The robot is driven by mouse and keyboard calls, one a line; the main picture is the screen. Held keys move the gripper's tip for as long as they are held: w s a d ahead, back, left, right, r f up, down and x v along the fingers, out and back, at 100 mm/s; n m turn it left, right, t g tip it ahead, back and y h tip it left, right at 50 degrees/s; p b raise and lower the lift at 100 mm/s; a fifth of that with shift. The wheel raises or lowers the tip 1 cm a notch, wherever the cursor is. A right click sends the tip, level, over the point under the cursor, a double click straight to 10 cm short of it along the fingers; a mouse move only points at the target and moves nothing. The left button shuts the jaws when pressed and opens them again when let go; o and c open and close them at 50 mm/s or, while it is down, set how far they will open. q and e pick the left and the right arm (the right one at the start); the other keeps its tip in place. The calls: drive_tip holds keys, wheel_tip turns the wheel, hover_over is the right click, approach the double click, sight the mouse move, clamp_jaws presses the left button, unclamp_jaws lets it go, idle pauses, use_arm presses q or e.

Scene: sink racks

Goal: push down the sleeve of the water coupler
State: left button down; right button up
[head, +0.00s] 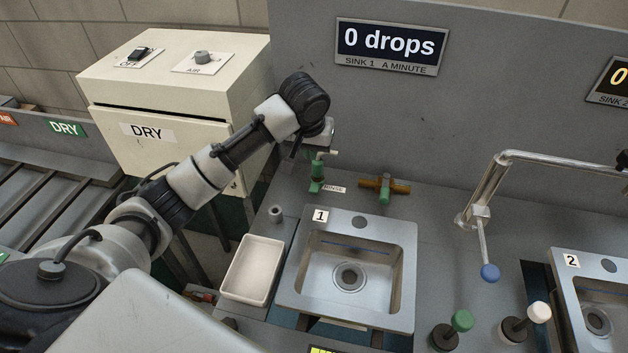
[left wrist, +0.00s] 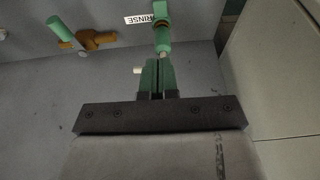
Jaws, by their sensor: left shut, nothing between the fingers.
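The water coupler (head: 316,186) is a small upright green fitting beside the RINSE label, behind sink 1. A short white stub shows at its upper right. In the left wrist view the green fitting (left wrist: 162,40) stands just beyond my fingertips, with the white stub (left wrist: 138,70) at their left. My left gripper (head: 318,148) points down over the coupler from above. In the left wrist view the left gripper (left wrist: 157,62) is shut with nothing in it. Whether its tips touch the coupler I cannot tell. The sleeve is not clearly distinguishable. My right gripper is not in view.
An orange-brown valve with a green handle (head: 384,187) stands right of the coupler. Sink 1 (head: 402,262) and a white tray (head: 239,297) lie in front. The DRY cabinet (head: 200,138) is close on the left. A metal faucet (head: 487,190) stands farther right.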

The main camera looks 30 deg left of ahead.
use_arm(q)
drive_tip(key=p, duration=0.1)
approach(315, 187)
drive_tip(key=p+x, duration=0.1)
drive_tip(key=x, duration=0.5)
drive_tip(key=shift+w, duration=0.1)
drive_tip(key=shift+f, duration=0.4)
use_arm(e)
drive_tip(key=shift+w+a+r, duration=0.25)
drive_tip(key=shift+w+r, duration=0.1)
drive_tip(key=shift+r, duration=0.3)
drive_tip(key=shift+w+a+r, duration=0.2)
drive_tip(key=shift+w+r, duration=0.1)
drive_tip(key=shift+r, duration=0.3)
use_arm(q)
drive_tip(key=shift+f, duration=0.15)
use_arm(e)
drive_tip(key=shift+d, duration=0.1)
